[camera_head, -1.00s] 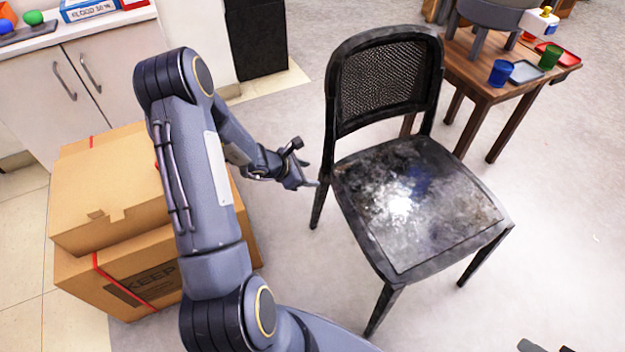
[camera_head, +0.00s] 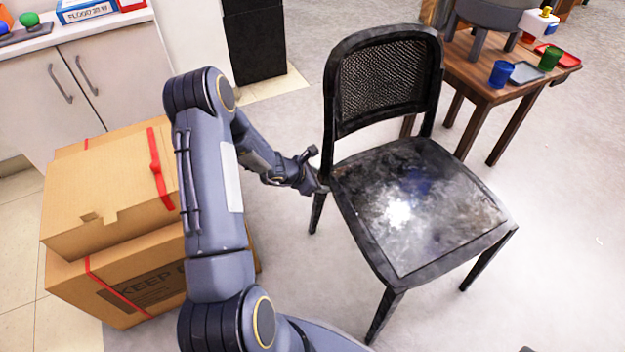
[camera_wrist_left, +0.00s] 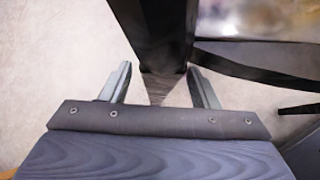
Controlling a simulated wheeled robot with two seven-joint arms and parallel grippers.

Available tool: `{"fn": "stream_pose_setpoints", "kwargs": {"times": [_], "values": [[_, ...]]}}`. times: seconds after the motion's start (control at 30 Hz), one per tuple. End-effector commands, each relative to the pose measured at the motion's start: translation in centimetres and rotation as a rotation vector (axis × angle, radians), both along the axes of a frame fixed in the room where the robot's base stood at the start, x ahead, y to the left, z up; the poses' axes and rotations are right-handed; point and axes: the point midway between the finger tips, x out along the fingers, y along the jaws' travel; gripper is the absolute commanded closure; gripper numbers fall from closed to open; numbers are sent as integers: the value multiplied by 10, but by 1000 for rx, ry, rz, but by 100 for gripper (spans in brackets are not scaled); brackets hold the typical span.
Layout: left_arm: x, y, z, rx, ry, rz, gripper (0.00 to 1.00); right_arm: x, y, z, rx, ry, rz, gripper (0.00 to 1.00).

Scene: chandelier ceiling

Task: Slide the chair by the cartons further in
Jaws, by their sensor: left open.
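The black chair (camera_head: 415,205) with a woven backrest and a worn, shiny seat stands upright on the floor right of the cartons. My left gripper (camera_head: 318,172) is at the chair's rear left corner, where the back post meets the seat. In the left wrist view my left gripper (camera_wrist_left: 160,85) is open, with its fingers on either side of the dark chair post (camera_wrist_left: 165,45). Whether the fingers touch the post I cannot tell. The stacked cartons (camera_head: 110,230) with red tape stand at the left, partly hidden by my arm. My right gripper is not in view.
A wooden table (camera_head: 470,75) with a blue cup (camera_head: 500,73), a green cup (camera_head: 549,58) and trays stands behind the chair at the right. A white cabinet (camera_head: 75,85) and a black box-like block (camera_head: 255,42) are at the back. The floor right of the chair is clear.

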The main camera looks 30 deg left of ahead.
Motion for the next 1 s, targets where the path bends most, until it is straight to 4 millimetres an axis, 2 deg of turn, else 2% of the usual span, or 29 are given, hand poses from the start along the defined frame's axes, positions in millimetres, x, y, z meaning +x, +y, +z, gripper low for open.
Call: {"fn": "stream_pose_setpoints", "kwargs": {"times": [0.4,0.8,1.0], "values": [[5,-2,-5,0,0,0,46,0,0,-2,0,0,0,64],[5,-2,-4,0,0,0,98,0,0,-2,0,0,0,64],[5,-2,-5,0,0,0,100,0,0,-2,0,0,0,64]]}}
